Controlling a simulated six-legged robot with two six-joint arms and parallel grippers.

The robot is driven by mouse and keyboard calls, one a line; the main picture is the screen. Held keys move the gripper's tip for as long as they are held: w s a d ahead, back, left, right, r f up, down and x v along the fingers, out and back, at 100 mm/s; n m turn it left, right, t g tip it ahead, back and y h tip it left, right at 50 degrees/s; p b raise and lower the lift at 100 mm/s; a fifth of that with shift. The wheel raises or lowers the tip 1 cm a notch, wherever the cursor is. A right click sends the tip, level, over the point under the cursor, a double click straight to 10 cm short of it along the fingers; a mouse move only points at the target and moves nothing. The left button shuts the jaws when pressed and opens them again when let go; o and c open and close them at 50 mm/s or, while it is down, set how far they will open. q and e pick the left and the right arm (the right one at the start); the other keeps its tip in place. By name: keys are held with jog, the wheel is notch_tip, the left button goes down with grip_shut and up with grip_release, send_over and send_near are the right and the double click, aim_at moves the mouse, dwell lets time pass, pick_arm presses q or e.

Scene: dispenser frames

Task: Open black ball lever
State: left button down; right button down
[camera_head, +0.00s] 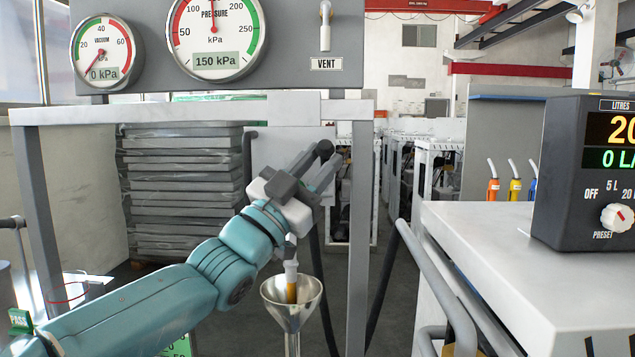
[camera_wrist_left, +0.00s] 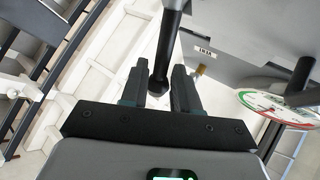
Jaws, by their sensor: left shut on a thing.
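The black ball lever (camera_head: 324,149) shows in the head view as a dark knob at the far end of my left gripper (camera_head: 315,167), below the gauge panel. In the left wrist view the black lever (camera_wrist_left: 169,40) comes down from the top as a dark rod, its rounded end between the two fingers of my left gripper (camera_wrist_left: 159,88). The left gripper is shut on the lever. The lever's base is hidden behind the gripper in the head view. My right gripper is in neither view.
A metal funnel (camera_head: 291,302) stands under a spout (camera_head: 291,270) just below my left wrist. A vacuum gauge (camera_head: 103,51), a pressure gauge (camera_head: 216,35) and a vent lever (camera_head: 325,22) are above. A dispenser box (camera_head: 590,175) sits on the white counter (camera_head: 520,240) at right.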

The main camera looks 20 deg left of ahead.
pick_arm(q)
jog(key=shift+d+f+m+h, duration=0.1)
jog(key=shift+f+m+h, duration=0.1)
jog(key=shift+m+h, duration=0.1)
jog(key=c, duration=1.3)
grip_release()
jog(key=shift+o, duration=1)
jog(key=shift+d, duration=0.1)
jog(key=shift+s, duration=0.1)
jog(key=b+v, duration=0.5)
jog(key=v, duration=1.1)
jog(key=shift+f, duration=0.15)
